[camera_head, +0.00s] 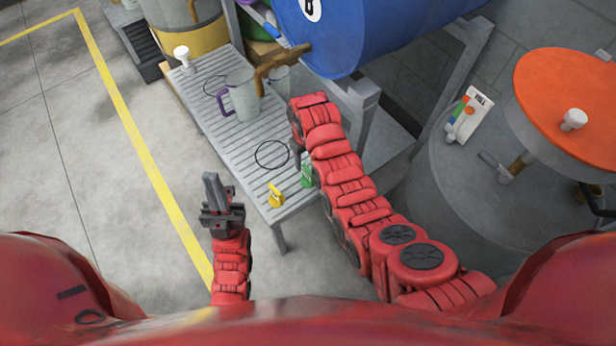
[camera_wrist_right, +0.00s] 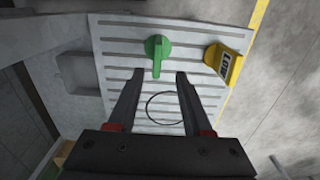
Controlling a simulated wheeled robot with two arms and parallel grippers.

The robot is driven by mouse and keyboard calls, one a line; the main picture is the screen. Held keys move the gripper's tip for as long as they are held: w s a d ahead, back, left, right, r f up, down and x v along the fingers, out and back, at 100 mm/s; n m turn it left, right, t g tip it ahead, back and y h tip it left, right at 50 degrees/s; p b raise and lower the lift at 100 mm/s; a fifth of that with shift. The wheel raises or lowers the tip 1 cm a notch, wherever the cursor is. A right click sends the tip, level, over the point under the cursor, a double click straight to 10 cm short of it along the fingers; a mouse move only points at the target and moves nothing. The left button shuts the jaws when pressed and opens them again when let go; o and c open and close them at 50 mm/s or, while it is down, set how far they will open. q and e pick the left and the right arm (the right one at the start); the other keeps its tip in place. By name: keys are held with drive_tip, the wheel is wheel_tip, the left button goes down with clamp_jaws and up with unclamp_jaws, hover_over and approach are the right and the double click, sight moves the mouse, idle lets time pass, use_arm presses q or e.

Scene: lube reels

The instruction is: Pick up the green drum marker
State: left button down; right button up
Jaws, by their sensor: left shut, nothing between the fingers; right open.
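The green drum marker (camera_wrist_right: 157,51) stands on the slatted grey bench, just beyond my right fingertips in the right wrist view. In the head view the green marker (camera_head: 306,175) is partly covered by my right arm. My right gripper (camera_wrist_right: 154,76) is open and empty, its two fingers pointing toward the marker with a gap between them and it. In the head view my right gripper is mostly hidden under its arm. My left gripper (camera_head: 213,190) is shut and empty, over the floor left of the bench.
A yellow marker (camera_head: 276,195) stands beside the green one. A black ring (camera_head: 272,154) lies on the bench (camera_head: 205,92). An orange-topped drum (camera_head: 560,90) is at right. The floor at left is clear.

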sight(308, 169)
drive_tip(key=shift+f, duration=1.25)
drive_tip(key=f, duration=0.5)
drive_tip(key=shift+s+d, duration=0.15)
drive_tip(key=shift+d, duration=0.25)
clamp_jaws()
